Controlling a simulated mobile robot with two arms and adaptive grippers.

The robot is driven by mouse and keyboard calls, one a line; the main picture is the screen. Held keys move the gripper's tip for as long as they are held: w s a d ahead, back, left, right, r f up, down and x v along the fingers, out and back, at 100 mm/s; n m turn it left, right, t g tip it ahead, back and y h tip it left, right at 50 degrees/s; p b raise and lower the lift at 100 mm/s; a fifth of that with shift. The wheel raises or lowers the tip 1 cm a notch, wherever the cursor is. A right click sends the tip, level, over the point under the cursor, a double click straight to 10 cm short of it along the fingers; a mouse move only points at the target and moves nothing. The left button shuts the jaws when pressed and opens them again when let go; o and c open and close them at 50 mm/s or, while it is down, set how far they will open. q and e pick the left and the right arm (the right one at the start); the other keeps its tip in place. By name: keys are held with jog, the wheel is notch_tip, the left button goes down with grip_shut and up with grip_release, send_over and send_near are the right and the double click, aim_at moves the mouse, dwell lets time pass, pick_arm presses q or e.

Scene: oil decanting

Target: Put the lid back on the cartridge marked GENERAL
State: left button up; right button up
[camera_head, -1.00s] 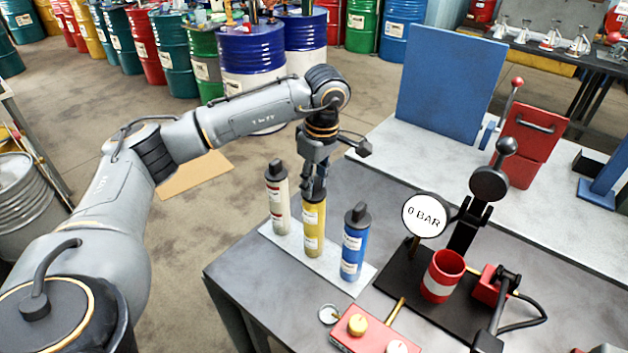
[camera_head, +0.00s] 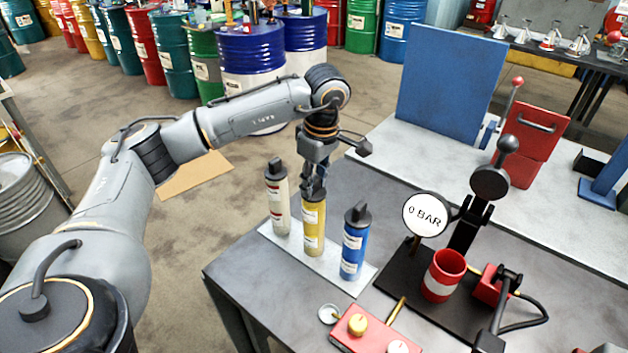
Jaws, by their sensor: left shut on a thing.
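Three cartridges stand upright in a row on a pale plate (camera_head: 324,272) on the grey table. The yellow cartridge (camera_head: 313,225) is in the middle, between a cream one (camera_head: 278,205) at left and a blue one (camera_head: 353,250) at right. The cream and blue ones have dark lids on top. Their labels are too small to read. My left gripper (camera_head: 314,186) points down at the top of the yellow cartridge and is shut on its dark lid, which is mostly hidden by the fingers. I cannot tell whether the lid is seated. My right gripper is not in view.
A red cup (camera_head: 443,275) stands on a black base (camera_head: 405,285) beside a gauge (camera_head: 425,214) reading 0 BAR. A red box with knobs (camera_head: 370,335) is at the front. A blue panel (camera_head: 450,85) and a red container (camera_head: 530,145) stand behind.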

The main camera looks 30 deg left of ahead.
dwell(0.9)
pick_arm(q)
jog(key=o, duration=0.8)
jog(key=shift+o, duration=0.3)
jog(key=o, duration=0.4)
jog(key=shift+o, duration=0.2)
jog(key=shift+r+p, duration=2.1)
jog(key=shift+r, duration=1.4)
